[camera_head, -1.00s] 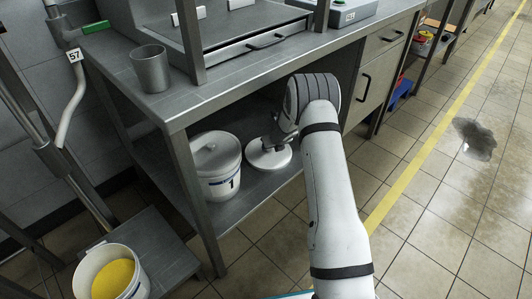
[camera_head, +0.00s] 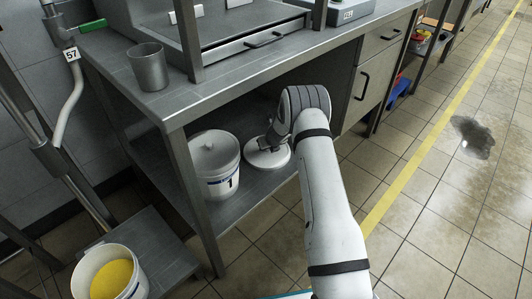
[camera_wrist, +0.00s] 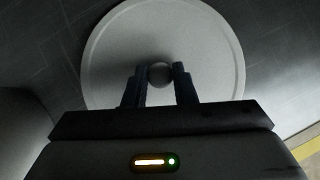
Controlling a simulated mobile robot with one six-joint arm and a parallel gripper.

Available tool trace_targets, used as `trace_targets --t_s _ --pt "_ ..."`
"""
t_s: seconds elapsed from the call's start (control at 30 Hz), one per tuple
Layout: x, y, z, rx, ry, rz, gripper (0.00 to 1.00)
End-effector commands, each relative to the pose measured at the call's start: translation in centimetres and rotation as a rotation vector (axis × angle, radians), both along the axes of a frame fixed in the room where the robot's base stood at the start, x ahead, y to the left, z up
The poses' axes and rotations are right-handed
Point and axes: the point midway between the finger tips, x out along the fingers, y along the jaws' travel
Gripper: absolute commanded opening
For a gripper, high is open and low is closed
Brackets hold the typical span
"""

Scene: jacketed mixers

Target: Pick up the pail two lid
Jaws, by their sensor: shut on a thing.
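A round white lid (camera_head: 268,155) shows on the lower shelf, right of the pail marked 1. In the wrist view the lid (camera_wrist: 205,50) fills the upper middle, with a small round knob (camera_wrist: 160,73) at its centre. My gripper (camera_wrist: 159,75) has its two dark fingers on either side of the knob, shut on it. In the head view my gripper (camera_head: 273,140) reaches under the table top to the lid. Whether the lid touches the shelf or hangs just above it, I cannot tell.
The lidded white pail (camera_head: 214,165) marked 1 stands left of the lid. The table top (camera_head: 225,95) is close above my arm, with a table leg (camera_head: 195,200) at the front. A pail of yellow stuff (camera_head: 82,280) stands lower left.

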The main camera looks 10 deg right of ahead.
Motion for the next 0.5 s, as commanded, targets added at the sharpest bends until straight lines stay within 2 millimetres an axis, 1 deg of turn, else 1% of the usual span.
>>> trace_targets --t_s 0.03,0.17,0.37,0.5 --pt "0.0 0.02 0.01 0.0 0.0 0.0 0.1" --pt "0.0 0.03 0.01 0.0 0.0 0.0 0.0" --pt "0.01 0.05 0.05 0.0 -0.001 0.001 0.0" --pt "0.03 0.08 0.45 0.0 -0.001 0.001 0.0"
